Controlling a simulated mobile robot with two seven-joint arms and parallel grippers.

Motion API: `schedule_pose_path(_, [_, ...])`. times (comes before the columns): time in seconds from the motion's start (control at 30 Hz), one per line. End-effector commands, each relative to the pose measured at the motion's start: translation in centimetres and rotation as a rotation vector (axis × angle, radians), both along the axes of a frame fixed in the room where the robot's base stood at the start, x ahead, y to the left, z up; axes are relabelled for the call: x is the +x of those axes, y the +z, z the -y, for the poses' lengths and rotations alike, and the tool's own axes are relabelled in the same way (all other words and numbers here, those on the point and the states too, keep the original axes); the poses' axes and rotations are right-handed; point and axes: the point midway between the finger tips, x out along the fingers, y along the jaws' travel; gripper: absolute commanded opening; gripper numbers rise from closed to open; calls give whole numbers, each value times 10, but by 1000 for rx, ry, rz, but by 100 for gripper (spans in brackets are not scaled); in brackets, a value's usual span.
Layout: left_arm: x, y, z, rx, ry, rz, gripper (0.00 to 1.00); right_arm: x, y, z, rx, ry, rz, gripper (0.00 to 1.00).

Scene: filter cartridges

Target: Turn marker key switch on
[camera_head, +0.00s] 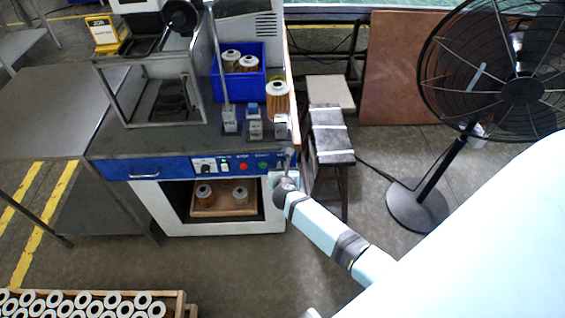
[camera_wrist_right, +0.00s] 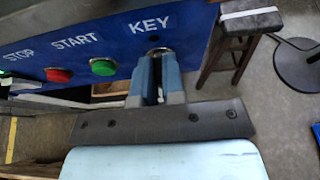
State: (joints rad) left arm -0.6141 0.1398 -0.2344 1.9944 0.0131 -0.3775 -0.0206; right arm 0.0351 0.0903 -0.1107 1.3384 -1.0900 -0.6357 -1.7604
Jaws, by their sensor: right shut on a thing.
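The key switch (camera_wrist_right: 160,51) sits on the blue control panel (camera_wrist_right: 112,30) under the printed word KEY. Only a small part of it shows at the fingertips. My right gripper (camera_wrist_right: 157,76) is shut on the key, with its fingers pointing at the panel. The key itself is mostly hidden between the fingers, and its turn angle cannot be told. In the head view my right gripper (camera_head: 289,158) is at the right end of the panel front (camera_head: 232,165). My left gripper is not in view.
Left of the key are a green START button (camera_wrist_right: 103,66) and a red STOP button (camera_wrist_right: 59,75). A stool (camera_head: 331,135) stands right of the bench, and a fan (camera_head: 522,90) farther right. A blue bin (camera_head: 238,85) with filter cartridges stands on the bench.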

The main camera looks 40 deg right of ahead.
Motion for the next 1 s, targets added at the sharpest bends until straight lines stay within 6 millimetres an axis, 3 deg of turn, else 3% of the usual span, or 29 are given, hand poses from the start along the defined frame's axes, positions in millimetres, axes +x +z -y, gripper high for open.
schedule_pose_path(0.37, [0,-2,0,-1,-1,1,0,0,0,2,78,0,50,0])
schedule_pose_path(1.0, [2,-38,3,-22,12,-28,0,-4,-8,9,561,1,349,0])
